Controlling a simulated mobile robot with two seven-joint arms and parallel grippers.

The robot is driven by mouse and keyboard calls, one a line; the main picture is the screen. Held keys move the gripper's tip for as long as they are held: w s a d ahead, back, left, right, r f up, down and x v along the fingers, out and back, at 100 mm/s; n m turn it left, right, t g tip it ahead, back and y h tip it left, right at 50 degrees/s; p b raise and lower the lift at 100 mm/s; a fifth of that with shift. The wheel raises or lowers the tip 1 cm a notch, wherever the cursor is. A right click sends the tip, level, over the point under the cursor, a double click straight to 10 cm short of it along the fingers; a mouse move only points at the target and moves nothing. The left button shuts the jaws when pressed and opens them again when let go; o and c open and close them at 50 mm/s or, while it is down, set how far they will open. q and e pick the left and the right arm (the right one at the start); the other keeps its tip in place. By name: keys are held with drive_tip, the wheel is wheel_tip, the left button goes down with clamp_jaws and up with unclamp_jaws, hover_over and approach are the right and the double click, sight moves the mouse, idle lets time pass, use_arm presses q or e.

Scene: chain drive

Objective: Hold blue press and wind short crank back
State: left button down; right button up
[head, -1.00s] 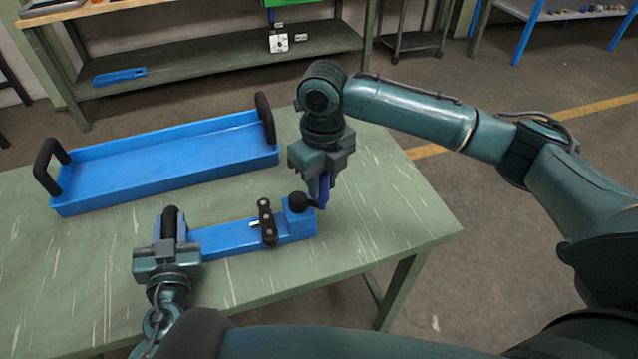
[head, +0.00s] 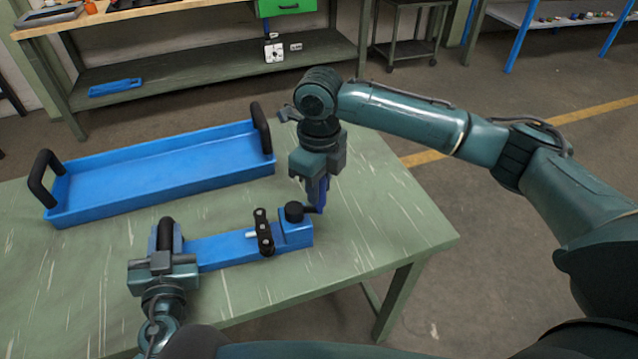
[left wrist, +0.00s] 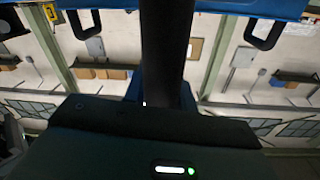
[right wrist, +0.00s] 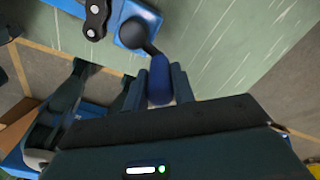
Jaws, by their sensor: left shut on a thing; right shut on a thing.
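The blue press (head: 225,250) lies on the green table, a long blue bar with a raised block at its right end. A dark chain piece (head: 263,232) stands across it. My left gripper (head: 163,258) is shut on the black handle (head: 166,235) at the press's left end; the handle fills the middle of the left wrist view (left wrist: 165,50). The short crank has a black round hub (head: 294,211) on the block and a blue grip (right wrist: 160,90). My right gripper (head: 317,192) is shut on that grip, right of the block.
A blue tray (head: 160,212) with black end handles lies behind the press on the table (head: 390,215). The table's right edge is close to my right arm. A workbench with a lower shelf (head: 210,70) stands behind. The tabletop right of the press is clear.

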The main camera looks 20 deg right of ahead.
use_arm(q)
drive_tip(key=shift+a+f, duration=0.1)
use_arm(e)
drive_tip(key=o, duration=1)
drive_tip(key=shift+r, duration=0.1)
wheel_tip(320, 180, up, 12)
drive_tip(key=shift+f, duration=0.1)
use_arm(q)
drive_tip(key=c, duration=1.1)
unclamp_jaws()
drive_tip(key=shift+o, duration=0.2)
drive_tip(key=shift+s, duration=0.1)
